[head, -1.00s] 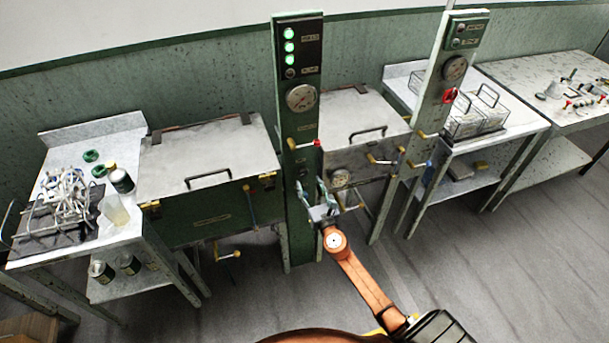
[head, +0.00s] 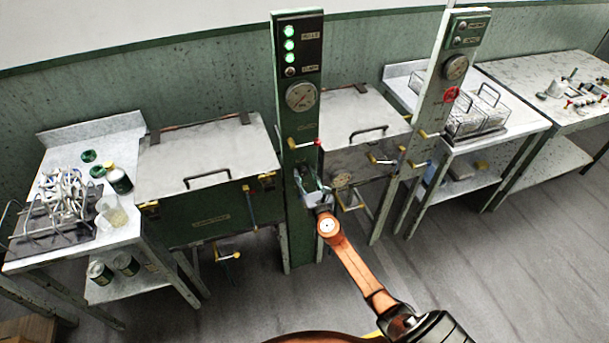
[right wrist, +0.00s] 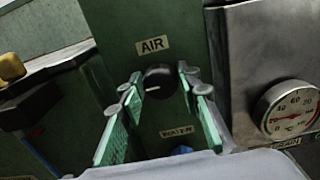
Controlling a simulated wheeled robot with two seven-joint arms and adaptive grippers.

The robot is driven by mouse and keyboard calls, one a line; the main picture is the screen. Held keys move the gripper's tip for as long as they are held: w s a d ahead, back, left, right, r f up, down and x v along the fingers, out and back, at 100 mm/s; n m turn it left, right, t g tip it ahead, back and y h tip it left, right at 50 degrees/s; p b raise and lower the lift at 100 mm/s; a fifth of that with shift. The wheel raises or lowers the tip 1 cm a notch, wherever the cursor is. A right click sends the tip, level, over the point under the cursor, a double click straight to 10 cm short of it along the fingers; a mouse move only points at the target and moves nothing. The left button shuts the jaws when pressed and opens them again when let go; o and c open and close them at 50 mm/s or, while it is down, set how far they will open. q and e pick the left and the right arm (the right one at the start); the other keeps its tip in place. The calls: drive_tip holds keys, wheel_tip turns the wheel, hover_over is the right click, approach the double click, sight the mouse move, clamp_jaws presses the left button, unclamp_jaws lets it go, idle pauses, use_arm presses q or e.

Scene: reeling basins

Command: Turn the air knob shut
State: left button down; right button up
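The air knob (right wrist: 160,78) is a round black knob on the green panel, below an AIR label (right wrist: 152,45) in the right wrist view. A pale pointer mark on it points to the left. My right gripper (right wrist: 162,88) is open, with one green-padded finger on each side of the knob; I cannot tell whether the fingertips touch it. In the head view my right gripper (head: 312,189) is at the front of the green column (head: 299,230), where the knob is hard to make out. My left gripper is not in view.
A WATER label (right wrist: 176,132) sits lower on the panel. A temperature gauge (right wrist: 291,108) is on the steel basin at right. A lidded basin (head: 208,155) stands left of the column.

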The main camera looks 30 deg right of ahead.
drive_tip(key=c, duration=0.6)
drive_tip(key=shift+c, duration=0.2)
drive_tip(key=m+b, duration=0.1)
drive_tip(key=m, duration=0.3)
drive_tip(key=shift+f, duration=0.15)
drive_tip(key=m+b, duration=0.1)
drive_tip(key=m, duration=0.3)
drive_tip(key=shift+d+m+b, duration=0.1)
drive_tip(key=shift+m+b, duration=0.2)
drive_tip(key=shift+m, duration=0.1)
drive_tip(key=m, duration=0.4)
drive_tip(key=shift+b, duration=0.3)
drive_tip(key=shift+s+d+f+m, duration=0.1)
drive_tip(key=shift+m, duration=2.4)
